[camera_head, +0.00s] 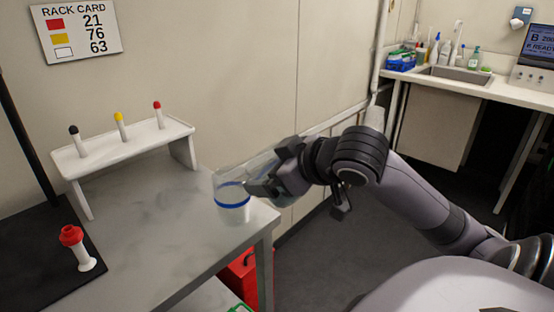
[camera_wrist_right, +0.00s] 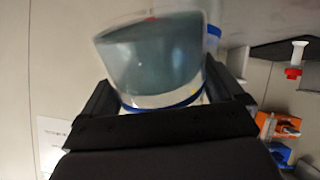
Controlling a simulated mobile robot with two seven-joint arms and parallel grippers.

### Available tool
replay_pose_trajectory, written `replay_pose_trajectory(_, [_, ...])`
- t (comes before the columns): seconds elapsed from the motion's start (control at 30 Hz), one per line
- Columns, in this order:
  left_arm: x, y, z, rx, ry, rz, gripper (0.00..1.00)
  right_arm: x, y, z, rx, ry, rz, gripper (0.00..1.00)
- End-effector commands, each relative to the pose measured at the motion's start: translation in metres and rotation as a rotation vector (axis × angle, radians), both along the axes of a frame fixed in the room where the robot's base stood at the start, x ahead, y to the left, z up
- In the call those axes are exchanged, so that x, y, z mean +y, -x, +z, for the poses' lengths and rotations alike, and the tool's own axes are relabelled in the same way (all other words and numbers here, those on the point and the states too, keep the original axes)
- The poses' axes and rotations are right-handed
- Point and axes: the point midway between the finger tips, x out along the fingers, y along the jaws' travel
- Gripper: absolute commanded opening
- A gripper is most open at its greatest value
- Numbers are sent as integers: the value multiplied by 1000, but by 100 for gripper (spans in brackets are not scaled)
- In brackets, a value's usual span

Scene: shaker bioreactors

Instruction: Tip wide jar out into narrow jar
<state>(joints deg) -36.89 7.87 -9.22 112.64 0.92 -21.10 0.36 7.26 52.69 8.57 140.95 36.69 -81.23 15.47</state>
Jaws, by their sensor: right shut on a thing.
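My right gripper (camera_head: 268,182) is shut on the clear wide jar (camera_head: 238,176), which is tilted at the right end of the grey table. In the right wrist view the wide jar (camera_wrist_right: 150,60) sits between the fingers of my right gripper (camera_wrist_right: 160,105), a blue band near its lower edge. The narrow jar (camera_head: 233,213), clear with a blue band, stands near the table's front right corner, under and partly behind the wide jar. A blue-banded part of it shows beside the wide jar in the wrist view (camera_wrist_right: 214,36). I cannot tell what the wide jar contains. My left gripper is out of view.
A white rack (camera_head: 140,140) with black-, yellow- and red-capped tubes stands at the table's back. A red-topped white piece (camera_head: 80,250) stands on a black mat (camera_head: 40,255) at left. A red box (camera_head: 240,275) is below the table. A sink counter (camera_head: 460,85) is at the far right.

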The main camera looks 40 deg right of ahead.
Motion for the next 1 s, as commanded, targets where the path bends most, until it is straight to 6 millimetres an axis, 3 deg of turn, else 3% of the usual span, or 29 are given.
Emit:
replay_pose_trajectory(0.1, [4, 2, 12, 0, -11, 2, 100, 1, -3, 12, 19, 19, -1, 51])
replay_pose_trajectory(0.7, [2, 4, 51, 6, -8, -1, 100, 8, -13, 27, 109, 79, -1, 51])
replay_pose_trajectory(1.0, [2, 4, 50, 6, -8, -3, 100, 8, -12, 24, 112, 81, -1, 51])
